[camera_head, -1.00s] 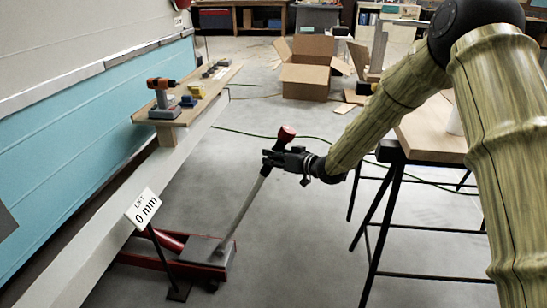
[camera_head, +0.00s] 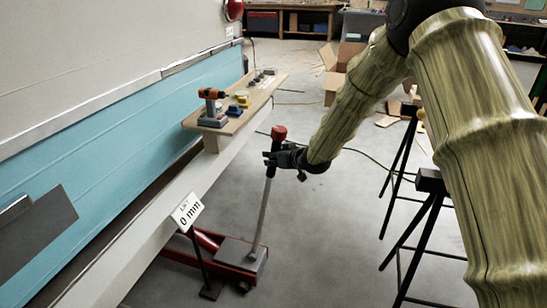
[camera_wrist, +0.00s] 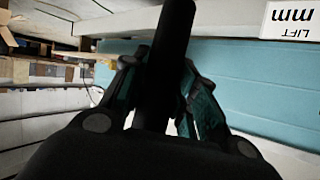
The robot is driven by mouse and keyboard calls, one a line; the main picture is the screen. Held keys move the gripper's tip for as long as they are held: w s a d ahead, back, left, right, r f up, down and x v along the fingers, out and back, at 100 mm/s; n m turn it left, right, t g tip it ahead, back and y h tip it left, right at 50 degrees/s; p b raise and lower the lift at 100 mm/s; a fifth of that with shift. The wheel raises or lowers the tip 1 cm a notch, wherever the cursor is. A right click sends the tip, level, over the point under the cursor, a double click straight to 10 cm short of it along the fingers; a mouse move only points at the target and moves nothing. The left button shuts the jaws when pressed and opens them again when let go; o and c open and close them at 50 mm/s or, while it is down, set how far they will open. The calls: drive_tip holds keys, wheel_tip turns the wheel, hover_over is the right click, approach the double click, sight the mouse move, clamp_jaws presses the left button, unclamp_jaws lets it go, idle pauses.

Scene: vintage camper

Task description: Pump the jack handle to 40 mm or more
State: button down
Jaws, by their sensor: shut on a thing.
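The jack (camera_head: 205,240) is a red floor jack with a grey block, on the floor beside the camper's lower edge. Its long grey handle (camera_head: 262,215) rises steeply from the block to a red knob (camera_head: 279,132). My gripper (camera_head: 270,160) is shut on the handle just below the knob. In the wrist view the fingers (camera_wrist: 158,95) sit on both sides of the dark handle (camera_wrist: 172,45).
A wooden shelf (camera_head: 240,118) on the camper's side carries an orange drill (camera_head: 212,105) and small items. Black trestle legs (camera_head: 400,170) stand to the right. A cardboard box (camera_head: 335,75) is at the back. Grey floor (camera_head: 325,240) is clear right of the jack.

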drive_tip(key=shift+w+a+r, duration=0.1)
drive_tip(key=shift+a+r, duration=0.25)
drive_tip(key=shift+a, duration=0.15)
drive_tip(key=c, duration=1.3)
unclamp_jaws()
drive_tip(key=shift+a+f, duration=0.1)
drive_tip(key=shift+a, duration=0.1)
drive_tip(key=shift+o, duration=1)
drive_tip(key=shift+w+a+f, duration=0.1)
drive_tip(key=shift+a, duration=0.05)
drive_tip(key=shift+d, duration=0.5)
drive_tip(key=v, duration=1.2)
